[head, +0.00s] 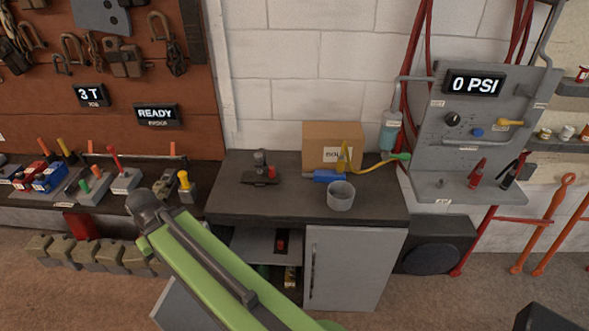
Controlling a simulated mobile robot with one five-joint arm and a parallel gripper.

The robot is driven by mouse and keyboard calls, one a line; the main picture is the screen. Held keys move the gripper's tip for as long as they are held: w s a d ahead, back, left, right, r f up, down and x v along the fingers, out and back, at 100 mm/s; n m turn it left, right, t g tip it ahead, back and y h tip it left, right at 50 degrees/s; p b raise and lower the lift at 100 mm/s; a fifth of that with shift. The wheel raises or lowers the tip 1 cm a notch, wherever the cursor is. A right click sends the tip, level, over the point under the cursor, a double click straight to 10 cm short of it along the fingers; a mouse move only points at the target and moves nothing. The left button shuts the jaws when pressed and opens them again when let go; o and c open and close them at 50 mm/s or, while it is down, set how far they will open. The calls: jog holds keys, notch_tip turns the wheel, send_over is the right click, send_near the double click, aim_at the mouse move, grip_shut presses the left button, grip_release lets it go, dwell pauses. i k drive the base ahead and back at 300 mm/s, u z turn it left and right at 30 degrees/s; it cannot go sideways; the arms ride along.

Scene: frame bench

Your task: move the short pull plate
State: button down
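I cannot single out the short pull plate with certainty. A flat blue-grey plate (103,17) with small holes hangs on the red-brown board at the upper left, cut off by the top edge of the head view. I cannot tell whether it is the short one. My green arm reaches from the bottom edge up and left to a dark round joint in front of the left bench. No gripper fingers show, so I cannot see whether it is open or holds anything.
A dark-topped bench (240,206) carries a cardboard box (320,138), a grey cup (341,196) and a blue tool (326,176). Its left cabinet door is open. Clamps and shackles (72,46) hang on the board. A grey panel (457,155) reads 0 PSI.

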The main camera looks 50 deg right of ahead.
aim_at(271, 177)
jog(key=u, duration=0.15)
jog(key=i, duration=0.9)
jog(key=z, duration=0.1)
